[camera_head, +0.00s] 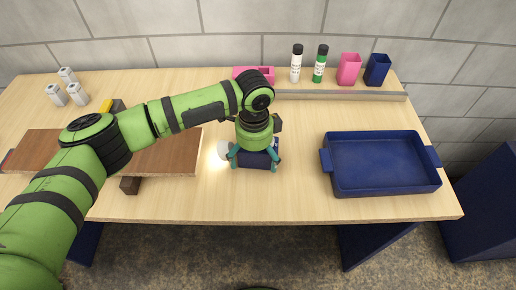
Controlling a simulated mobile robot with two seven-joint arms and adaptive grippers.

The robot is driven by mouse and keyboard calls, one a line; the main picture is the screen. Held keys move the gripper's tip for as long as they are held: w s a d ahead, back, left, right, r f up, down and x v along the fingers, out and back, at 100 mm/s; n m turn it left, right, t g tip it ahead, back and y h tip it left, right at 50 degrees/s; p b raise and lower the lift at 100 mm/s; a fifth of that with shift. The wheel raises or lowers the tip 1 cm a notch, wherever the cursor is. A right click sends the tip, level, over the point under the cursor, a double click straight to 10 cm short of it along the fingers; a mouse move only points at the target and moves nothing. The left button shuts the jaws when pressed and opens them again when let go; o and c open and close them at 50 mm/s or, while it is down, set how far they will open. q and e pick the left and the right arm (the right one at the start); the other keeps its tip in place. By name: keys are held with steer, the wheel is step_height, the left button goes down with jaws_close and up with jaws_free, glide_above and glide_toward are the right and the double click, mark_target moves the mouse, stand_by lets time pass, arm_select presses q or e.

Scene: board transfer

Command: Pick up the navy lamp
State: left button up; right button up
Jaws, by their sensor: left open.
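The navy lamp (250,160) lies on the table near its middle, with its pale lit end (223,150) pointing left. My left gripper (255,163) is directly over the lamp, pointing down, with its teal fingers spread on either side of the navy body. The fingers are open. Whether they touch the lamp cannot be told from this angle, and the gripper and wrist hide the lamp's upper part. My right gripper is not in view.
A navy tray (385,192) sits at the right of the table (290,205). A brown board (165,160) lies at the left under my arm. Two bottles (308,65), pink and navy cups (349,70) and a pink bin (241,71) stand at the back.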

arm_select(q)
steer(key=c, duration=1.2)
steer(key=shift+c, duration=0.2)
steer(key=shift+r, duration=0.45)
step_height(320, 180, up, 3)
steer(key=shift+f+b, duration=0.2)
steer(key=shift+b, duration=0.5)
steer(key=s+d+r, duration=0.2)
steer(key=d, duration=0.1)
steer(key=s+d+r+b, duration=0.1)
steer(key=s+d+r, duration=0.1)
steer(key=d+r, duration=0.1)
steer(key=s+d+r+b, duration=0.1)
steer(key=s+d+r, duration=0.1)
steer(key=d, duration=0.2)
steer(key=shift+d+r, duration=0.1)
steer(key=shift+r, duration=0.15)
steer(key=shift+w, duration=0.1)
